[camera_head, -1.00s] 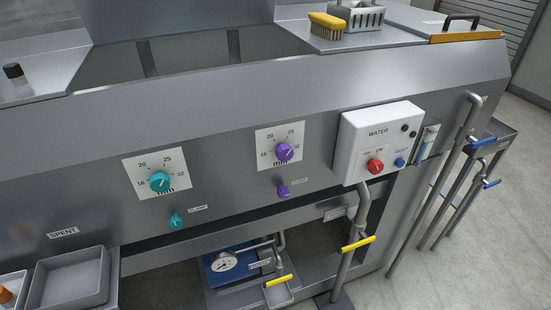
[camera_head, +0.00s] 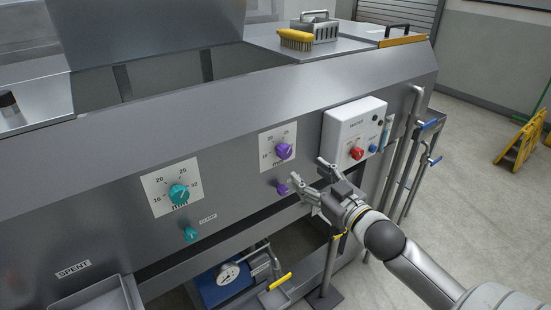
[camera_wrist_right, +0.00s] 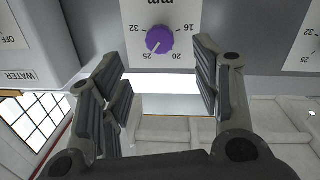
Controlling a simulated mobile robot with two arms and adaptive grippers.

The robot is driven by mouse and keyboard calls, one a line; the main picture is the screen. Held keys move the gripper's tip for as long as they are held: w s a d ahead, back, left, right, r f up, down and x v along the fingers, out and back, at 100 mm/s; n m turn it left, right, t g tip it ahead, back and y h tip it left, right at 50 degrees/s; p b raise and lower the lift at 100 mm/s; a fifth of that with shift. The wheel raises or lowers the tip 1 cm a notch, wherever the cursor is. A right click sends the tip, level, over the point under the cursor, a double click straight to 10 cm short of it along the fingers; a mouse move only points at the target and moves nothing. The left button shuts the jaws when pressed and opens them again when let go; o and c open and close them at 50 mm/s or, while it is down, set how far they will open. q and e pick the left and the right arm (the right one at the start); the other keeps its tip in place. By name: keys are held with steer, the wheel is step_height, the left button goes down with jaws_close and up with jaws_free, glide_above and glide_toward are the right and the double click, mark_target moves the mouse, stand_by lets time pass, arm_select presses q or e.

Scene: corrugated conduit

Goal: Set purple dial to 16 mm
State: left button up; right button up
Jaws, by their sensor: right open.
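The purple dial (camera_head: 284,151) sits on a white scale plate (camera_head: 266,140) on the grey front panel. It also shows upside down in the right wrist view (camera_wrist_right: 160,40), where its pale mark points towards 25. A smaller purple knob (camera_head: 282,189) is below the plate. My right gripper (camera_head: 306,171) is open and empty, to the lower right of the dial, apart from it. In the right wrist view my open fingers (camera_wrist_right: 158,75) frame the space below the dial. My left gripper is out of view.
The white WATER box (camera_head: 352,133) with red and blue knobs projects close to the right of the dial. A teal dial (camera_head: 179,194) and small teal knob (camera_head: 190,233) are to the left. Pipes (camera_head: 403,150) stand at the right. A gauge (camera_head: 228,273) sits below.

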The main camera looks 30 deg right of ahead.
mark_target(286, 153)
steer(key=w, duration=0.3)
steer(key=w+p, duration=0.1)
steer(key=w, duration=0.2)
steer(key=w+p, duration=0.1)
steer(key=w, duration=0.2)
steer(key=shift+w+r, duration=0.15)
steer(key=shift+r, duration=0.2)
steer(key=shift+w+f+p, duration=0.1)
steer(key=shift+w+p, duration=0.25)
steer(key=shift+w, duration=0.4)
steer(key=c, duration=1)
steer(key=shift+c, duration=0.2)
